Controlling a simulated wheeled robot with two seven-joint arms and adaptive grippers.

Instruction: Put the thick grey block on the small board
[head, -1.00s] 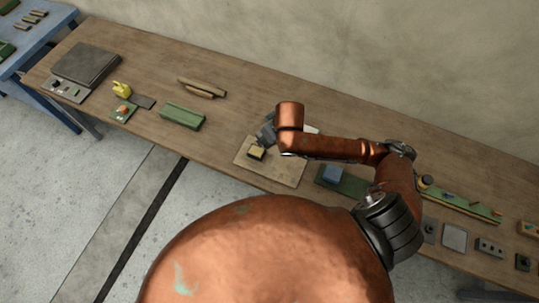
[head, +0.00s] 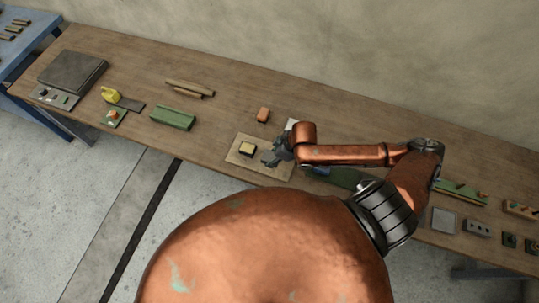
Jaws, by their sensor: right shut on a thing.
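A flat tan board (head: 239,161) lies on the bench in the middle. A dark block with a yellow top (head: 247,149) sits on its left part. My right gripper (head: 270,158) is over the board's right part, to the right of the yellow-topped block. It is shut on a grey thing, which I take for the thick grey block; it blends with the dark fingers, so its outline and whether it touches the board cannot be told. My left gripper is not in view.
An orange block (head: 263,114) lies behind the board. A blue block (head: 321,172) is partly hidden under my right arm. A green block (head: 173,117) and a yellow thing (head: 110,95) stand to the left. Bare bench lies between the green block and the board.

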